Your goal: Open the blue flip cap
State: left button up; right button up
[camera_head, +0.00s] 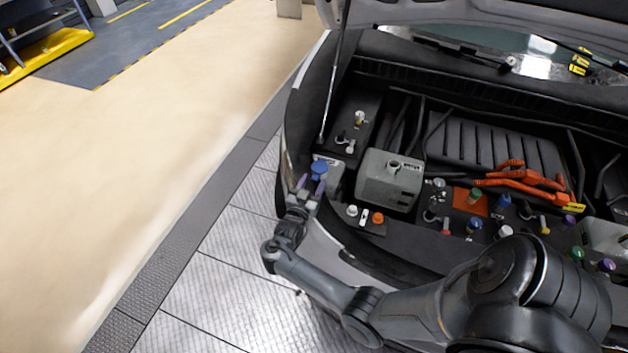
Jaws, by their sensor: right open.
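The blue flip cap (319,168) sits on top of a small pale reservoir (334,176) at the front left corner of the engine bay. It looks closed, but it is small in the picture. My right gripper (311,184) is open, with its purple-tipped fingers spread just in front of and below the cap. The fingers look close to the cap; I cannot tell whether they touch it. The wrist hides part of the car's front edge. My left gripper is not in view.
A larger grey tank (390,180) stands right of the reservoir. White and orange caps (378,218) lie in front of it. Orange cables (520,180) are at the right. A hood strut (331,90) rises behind the cap. The floor at left is clear.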

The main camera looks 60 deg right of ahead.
jog(key=shift+d, duration=0.1)
grip_shut()
dwell(0.3)
